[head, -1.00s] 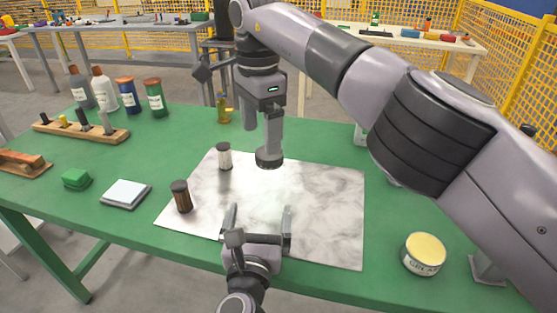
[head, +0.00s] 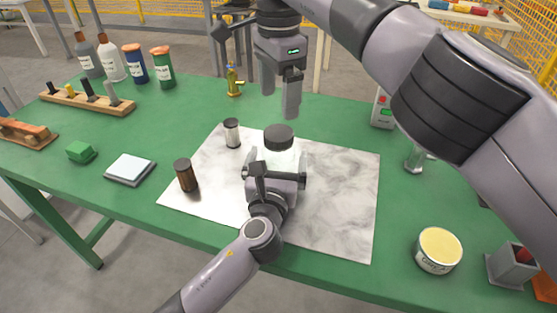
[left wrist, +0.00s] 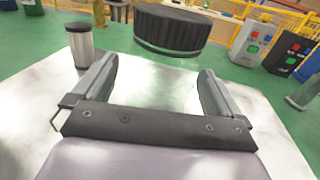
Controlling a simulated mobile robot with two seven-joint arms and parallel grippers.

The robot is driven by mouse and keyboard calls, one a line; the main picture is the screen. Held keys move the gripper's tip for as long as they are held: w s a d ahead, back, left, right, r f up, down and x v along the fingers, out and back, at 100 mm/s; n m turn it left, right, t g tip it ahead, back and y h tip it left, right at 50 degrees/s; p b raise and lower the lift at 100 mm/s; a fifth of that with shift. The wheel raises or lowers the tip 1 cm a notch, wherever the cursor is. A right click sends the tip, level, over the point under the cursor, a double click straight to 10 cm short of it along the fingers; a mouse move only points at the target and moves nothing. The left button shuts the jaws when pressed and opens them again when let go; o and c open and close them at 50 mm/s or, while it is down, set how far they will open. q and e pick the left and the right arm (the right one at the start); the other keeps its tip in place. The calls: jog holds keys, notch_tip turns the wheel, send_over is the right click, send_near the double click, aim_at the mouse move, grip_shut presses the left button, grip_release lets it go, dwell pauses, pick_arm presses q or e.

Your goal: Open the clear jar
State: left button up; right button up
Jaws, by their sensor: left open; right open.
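The clear jar (head: 287,159) stands on the marble-look sheet with its black ribbed lid (head: 279,138) on top. In the left wrist view its lid (left wrist: 172,30) is large just ahead, and its see-through body is hard to make out. My left gripper (head: 277,168) is low at the front of the jar, open, with one finger on either side; I cannot tell if they touch it. Its fingers also show in the left wrist view (left wrist: 158,78). My right gripper (head: 281,97) is open and empty, above and behind the lid, apart from it in the picture.
The marble sheet (head: 340,205) also holds a small dark-lidded shaker (head: 232,133) and a brown jar (head: 186,176) left of the clear jar. A scale (head: 130,169), green block (head: 81,152) and tin (head: 438,250) stand around the sheet. The sheet's right part is free.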

pick_arm(q)
jog(key=shift+w+d, duration=0.1)
jog(key=shift+w, duration=0.25)
jog(key=shift+c, duration=0.3)
